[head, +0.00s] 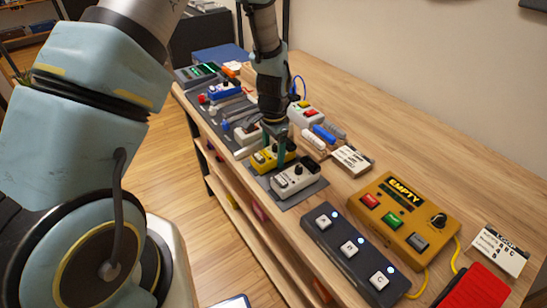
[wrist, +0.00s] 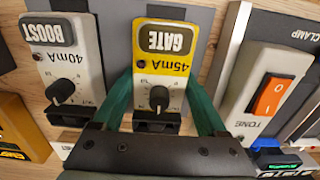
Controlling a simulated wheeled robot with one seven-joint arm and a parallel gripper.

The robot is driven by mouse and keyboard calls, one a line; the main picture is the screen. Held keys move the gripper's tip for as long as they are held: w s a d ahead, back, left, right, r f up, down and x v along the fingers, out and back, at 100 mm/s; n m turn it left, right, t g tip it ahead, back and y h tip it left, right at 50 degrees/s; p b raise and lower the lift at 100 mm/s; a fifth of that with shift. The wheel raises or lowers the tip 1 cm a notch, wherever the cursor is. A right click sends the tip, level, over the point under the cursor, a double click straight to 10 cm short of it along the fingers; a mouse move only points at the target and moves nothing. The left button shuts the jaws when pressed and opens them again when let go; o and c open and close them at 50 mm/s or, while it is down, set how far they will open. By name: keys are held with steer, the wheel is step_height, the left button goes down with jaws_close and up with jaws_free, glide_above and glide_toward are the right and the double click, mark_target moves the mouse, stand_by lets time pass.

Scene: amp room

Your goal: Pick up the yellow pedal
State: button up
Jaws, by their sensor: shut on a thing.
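The yellow pedal (head: 262,160) sits in the row of pedals on the wooden bench in the head view. The wrist view shows its yellow-edged face (wrist: 139,50), marked GATE and 45mA, with a black knob. My gripper (head: 277,148) reaches down over it from above. In the wrist view my gripper's green fingers (wrist: 160,80) stand on both sides of the pedal, shut on it. The pedal's lower end is partly hidden by my gripper. I cannot tell whether it is clear of the grey mat (head: 313,193).
A white BOOST pedal (head: 298,180) stands close beside it, and a TONE pedal with an orange switch (wrist: 270,95) on the other side. A yellow EMPTY box (head: 385,187), a dark three-button box (head: 335,240) and a white card (head: 500,250) lie nearer. The bench's back strip is clear.

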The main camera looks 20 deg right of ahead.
jaws_close()
